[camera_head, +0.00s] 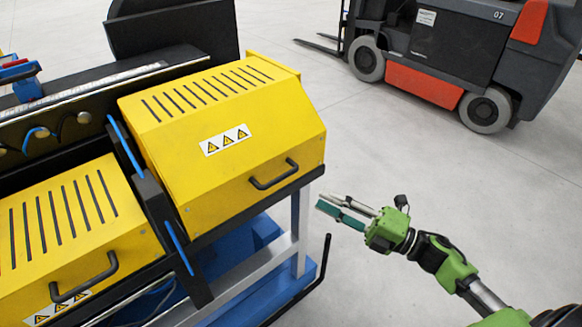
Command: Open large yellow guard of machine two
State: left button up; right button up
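A large yellow guard (236,178) with dark slots on top and a white strip of warning triangles sits lowered on the machine in the middle of the head view. Its black handle (274,175) is on the front face near the lower right. My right gripper (332,208) is right of and below this handle, apart from it, over the floor beside the guard's right end. Its two fingers point left and show a narrow gap with nothing visible between them. My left gripper is not in the view.
A second yellow guard (70,230) with its own black handle (84,280) sits at the lower left. A blue and grey frame (262,262) supports the machine. A bent black bar (318,272) stands by its right end. A forklift (440,60) is at the back right. Open floor lies between.

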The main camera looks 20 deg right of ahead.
aim_at(280, 178)
jog(key=p+x, duration=0.3)
jog(key=x, duration=0.9)
jog(key=shift+r+p, duration=0.15)
jog(key=shift+p, duration=0.2)
jog(key=shift+w+a, duration=0.4)
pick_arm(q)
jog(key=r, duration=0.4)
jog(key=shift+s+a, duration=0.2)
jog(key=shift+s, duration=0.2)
pick_arm(e)
grip_shut()
